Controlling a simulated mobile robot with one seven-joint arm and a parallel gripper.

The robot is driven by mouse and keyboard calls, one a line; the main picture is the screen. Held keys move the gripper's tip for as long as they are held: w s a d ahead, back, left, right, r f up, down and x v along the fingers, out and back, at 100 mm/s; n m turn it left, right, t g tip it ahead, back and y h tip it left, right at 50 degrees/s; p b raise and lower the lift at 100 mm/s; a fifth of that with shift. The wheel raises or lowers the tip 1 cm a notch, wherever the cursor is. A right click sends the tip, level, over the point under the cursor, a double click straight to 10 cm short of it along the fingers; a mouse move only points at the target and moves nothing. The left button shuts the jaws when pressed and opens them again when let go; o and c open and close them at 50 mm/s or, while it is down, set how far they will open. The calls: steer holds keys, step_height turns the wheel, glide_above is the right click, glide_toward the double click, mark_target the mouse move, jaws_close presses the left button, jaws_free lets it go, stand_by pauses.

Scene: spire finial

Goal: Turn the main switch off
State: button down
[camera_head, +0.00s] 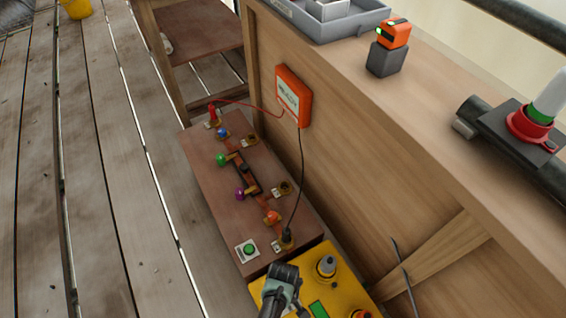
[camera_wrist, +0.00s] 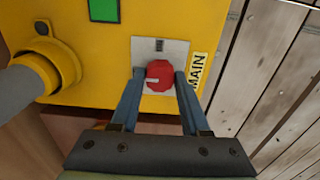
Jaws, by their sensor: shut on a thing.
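The main switch is a red knob (camera_wrist: 159,75) on a pale plate (camera_wrist: 172,47), beside a yellow label reading MAIN (camera_wrist: 197,70), in the wrist view. It sits on a yellow box (camera_wrist: 60,75), which also shows at the bottom of the head view (camera_head: 300,277). My gripper (camera_wrist: 160,85) is shut on the red knob, one finger on each side of it. A small white mark shows on the knob's face. In the head view my gripper (camera_head: 283,300) is over the yellow box's near left part and hides the knob.
A brown board (camera_head: 215,160) with coloured knobs, a green button and plugged leads lies beyond the yellow box. An orange READY box (camera_head: 292,95) hangs on the bench side. A grey cable fitting (camera_wrist: 35,75) stands left of the knob. Plank floor lies left.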

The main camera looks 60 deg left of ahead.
stand_by(0.4)
steer(key=shift+c, duration=1.9)
jaws_free()
step_height(320, 180, up, 13)
steer(key=p, duration=0.7)
